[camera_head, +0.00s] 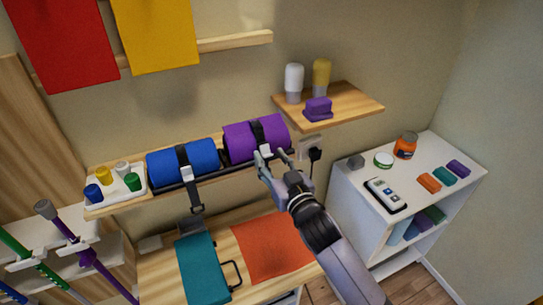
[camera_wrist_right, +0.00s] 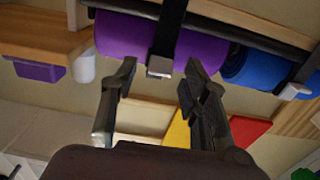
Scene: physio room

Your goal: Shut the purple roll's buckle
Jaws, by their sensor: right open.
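The purple roll (camera_head: 243,138) lies on the wall shelf with a black strap around its middle. Its pale metal buckle (camera_wrist_right: 160,66) shows at the strap's lower end in the right wrist view, where the purple roll (camera_wrist_right: 120,36) is at the top. I cannot tell whether the buckle is latched. My right gripper (camera_head: 272,157) is open in front of the roll. In the wrist view the right gripper (camera_wrist_right: 157,80) has its fingertips on either side of the buckle, apart from it. My left gripper is not in view.
A blue roll (camera_head: 168,164) with a hanging strap (camera_head: 196,199) lies left of the purple one. A small wooden shelf (camera_head: 350,102) with bottles and a purple block is at upper right. A white cabinet (camera_head: 450,190) stands right; a bench with a teal case (camera_head: 201,268) is below.

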